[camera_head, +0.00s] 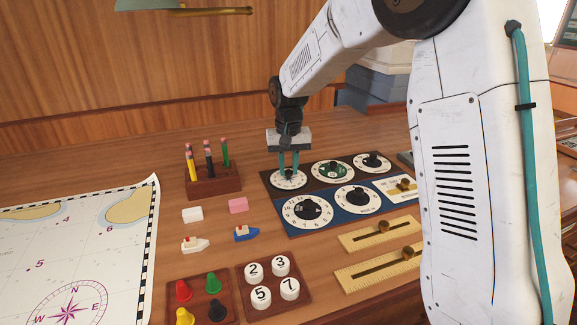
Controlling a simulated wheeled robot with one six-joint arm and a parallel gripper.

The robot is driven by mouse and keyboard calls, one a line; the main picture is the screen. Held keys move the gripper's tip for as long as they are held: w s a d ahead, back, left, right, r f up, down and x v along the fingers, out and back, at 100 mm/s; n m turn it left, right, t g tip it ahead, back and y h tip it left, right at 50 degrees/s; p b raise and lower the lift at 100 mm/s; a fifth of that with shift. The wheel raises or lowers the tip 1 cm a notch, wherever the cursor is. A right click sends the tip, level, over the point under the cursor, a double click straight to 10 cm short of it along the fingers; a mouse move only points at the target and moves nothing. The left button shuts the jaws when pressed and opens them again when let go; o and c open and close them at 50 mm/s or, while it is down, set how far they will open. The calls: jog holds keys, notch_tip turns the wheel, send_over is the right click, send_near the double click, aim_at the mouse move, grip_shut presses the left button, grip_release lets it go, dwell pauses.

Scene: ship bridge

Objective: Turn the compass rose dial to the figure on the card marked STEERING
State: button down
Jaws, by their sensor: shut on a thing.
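My gripper (289,170) points straight down at the back left dial (289,182) of the dark panel, its teal fingers closed on that dial's knob. The dial is a white disc with dark marks, partly hidden by the fingers; its figures are too small to read. To its right are a green-centred dial (332,169) and another white dial (372,162). In front, on the blue panel, are two numbered dials (307,210) (357,198). I cannot tell from the markings which is the compass rose. No card marked STEERING is readable.
A pencil block (214,187), toy boats (195,245), erasers (238,205), a peg tray (200,302) and a numbered-button tray (272,297) stand left and in front. Brass sliders (377,234) lie front right. A sea chart (70,260) covers the left side.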

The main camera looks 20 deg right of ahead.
aim_at(288, 171)
jog(key=c, duration=1.3)
grip_release()
jog(key=shift+o, duration=0.2)
notch_tip(288, 171, up, 8)
jog(key=shift+f, duration=0.1)
